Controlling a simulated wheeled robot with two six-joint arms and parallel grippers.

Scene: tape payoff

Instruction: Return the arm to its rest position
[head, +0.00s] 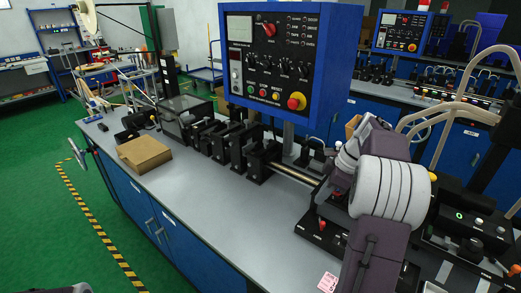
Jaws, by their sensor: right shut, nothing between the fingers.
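My right arm, grey-purple with a big white ringed joint, rises from the bottom right and bends over the near right part of the bench. My right gripper (335,194) is at its far end, low over the black fixtures by the metal rod. It is small and partly hidden by my arm. It looks shut, and I see nothing held. My left gripper is not in view.
A grey-topped bench (215,195) with blue doors runs across the view. A blue control panel (275,65) stands above it, left of my right arm. A cardboard box (144,153) and several black fixtures (230,140) are on the bench. Its front left is clear.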

